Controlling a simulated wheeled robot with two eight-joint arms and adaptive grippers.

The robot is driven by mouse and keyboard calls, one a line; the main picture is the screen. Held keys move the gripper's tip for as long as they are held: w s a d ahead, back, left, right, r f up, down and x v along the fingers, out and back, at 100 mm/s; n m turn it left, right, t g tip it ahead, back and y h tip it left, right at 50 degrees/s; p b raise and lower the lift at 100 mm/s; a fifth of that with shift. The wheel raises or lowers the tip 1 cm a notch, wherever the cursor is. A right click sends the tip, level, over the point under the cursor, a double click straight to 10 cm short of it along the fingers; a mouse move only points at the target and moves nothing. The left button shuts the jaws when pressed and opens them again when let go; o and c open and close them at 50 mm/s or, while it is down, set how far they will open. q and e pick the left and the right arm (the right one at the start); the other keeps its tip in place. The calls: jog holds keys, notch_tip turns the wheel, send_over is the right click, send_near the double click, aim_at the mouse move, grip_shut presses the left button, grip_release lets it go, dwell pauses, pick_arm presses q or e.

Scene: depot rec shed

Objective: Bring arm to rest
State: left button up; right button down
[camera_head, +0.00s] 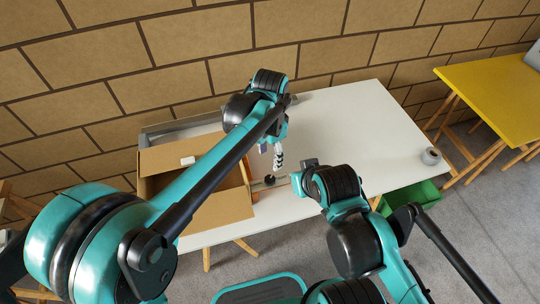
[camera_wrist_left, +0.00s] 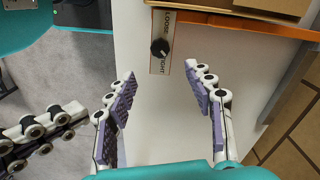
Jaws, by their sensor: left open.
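My left gripper (camera_head: 278,158) hangs over the white table, pointing down beside the cardboard box. In the left wrist view its two purple-padded fingers (camera_wrist_left: 161,72) are spread with nothing between them. A white label strip with a black knob (camera_wrist_left: 160,48) lies just beyond the fingertips, apart from them; it reads LOOSE and TIGHT. The knob also shows in the head view (camera_head: 269,180). My right arm comes in from the lower right, its wrist over the table's front edge. Parts of the right gripper (camera_wrist_left: 42,132) show at the left of the left wrist view; its opening is unclear.
The open cardboard box (camera_head: 222,208) stands on the left of the white table (camera_head: 350,125), partly behind my left arm. A grey tape roll (camera_head: 431,156) sits at the right edge. A green crate (camera_head: 412,199) is below; a yellow table (camera_head: 495,95) stands right. The table's back right is clear.

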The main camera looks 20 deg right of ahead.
pick_arm(q)
jog(key=s+a+n+t, duration=0.2)
jog(key=s+a+n, duration=0.1)
jog(key=a, duration=0.7)
jog(key=s+a+r+n+t, duration=0.1)
jog(key=s+a+n, duration=0.3)
jog(key=a, duration=0.6)
jog(key=s+a+r+n+t, duration=0.1)
jog(key=s+a+n+t, duration=0.2)
jog(key=a+n, duration=0.4)
jog(key=shift+s+a+r+t, duration=0.1)
jog(key=shift+a+t, duration=0.2)
jog(key=shift+a, duration=0.7)
jog(key=shift+s+a+r+t, duration=0.1)
jog(key=shift+a+t, duration=0.2)
jog(key=shift+a, duration=0.7)
